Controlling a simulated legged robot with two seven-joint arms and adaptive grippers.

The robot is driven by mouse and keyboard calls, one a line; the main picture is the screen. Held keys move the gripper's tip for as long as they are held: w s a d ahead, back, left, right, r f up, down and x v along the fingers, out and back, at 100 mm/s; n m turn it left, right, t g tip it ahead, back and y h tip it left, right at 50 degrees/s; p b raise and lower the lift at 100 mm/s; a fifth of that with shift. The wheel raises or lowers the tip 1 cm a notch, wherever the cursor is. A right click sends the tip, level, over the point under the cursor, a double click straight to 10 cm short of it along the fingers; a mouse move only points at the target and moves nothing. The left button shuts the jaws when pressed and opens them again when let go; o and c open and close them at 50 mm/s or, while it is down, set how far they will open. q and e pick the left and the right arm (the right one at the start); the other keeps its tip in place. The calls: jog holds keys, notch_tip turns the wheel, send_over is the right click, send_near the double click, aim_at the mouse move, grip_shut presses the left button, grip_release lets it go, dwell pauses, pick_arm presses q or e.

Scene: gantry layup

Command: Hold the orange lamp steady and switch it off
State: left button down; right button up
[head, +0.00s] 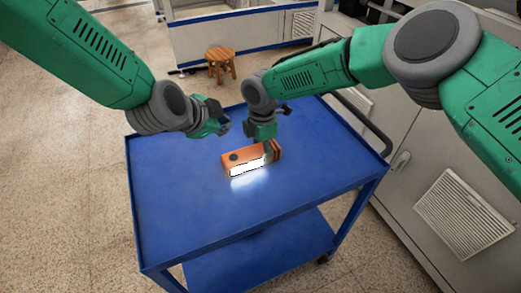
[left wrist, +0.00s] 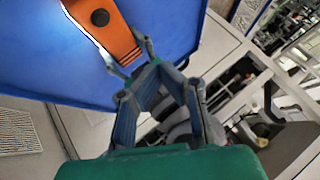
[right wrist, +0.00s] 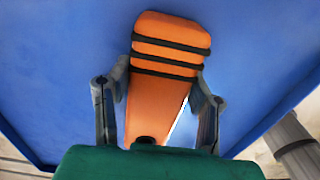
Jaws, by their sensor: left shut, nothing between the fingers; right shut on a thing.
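The orange lamp (head: 229,160) lies on the blue cart top, with its long side panel glowing white and lighting the surface in front of it. A dark round button (head: 234,157) sits near its left end; it also shows in the left wrist view (left wrist: 100,17). Black bands cross the other end of the lamp (right wrist: 165,100) in the right wrist view. My right gripper (head: 268,145) is shut on the lamp's banded right end, one finger on each side. My left gripper (head: 224,128) is shut and empty, above and behind the lamp's button end, apart from it.
The blue cart (head: 190,215) has a raised rim and a lower shelf; its top is otherwise clear. A wooden stool (head: 221,60) stands behind it. Grey cabinets (head: 410,180) with a vent stand on the right. A black handle bar (head: 365,125) runs along the cart's right side.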

jog(key=shift+d, duration=0.2)
pick_arm(q)
send_near(236, 151)
jog(key=x, duration=0.5)
jog(key=shift+w+r, duration=0.3)
pick_arm(e)
jog(key=shift+a, duration=0.25)
pick_arm(q)
jog(key=shift+d+f, duration=0.15)
jog(key=shift+d, duration=0.05)
pick_arm(e)
jog(key=shift+d, duration=0.25)
pick_arm(q)
jog(key=shift+a, duration=0.1)
pick_arm(e)
jog(key=shift+a, duration=0.1)
pick_arm(q)
jog(key=shift+f, duration=0.15)
jog(key=shift+f, duration=0.2)
jog(key=shift+f, duration=0.2)
dwell(0.4)
jog(key=shift+r, duration=0.1)
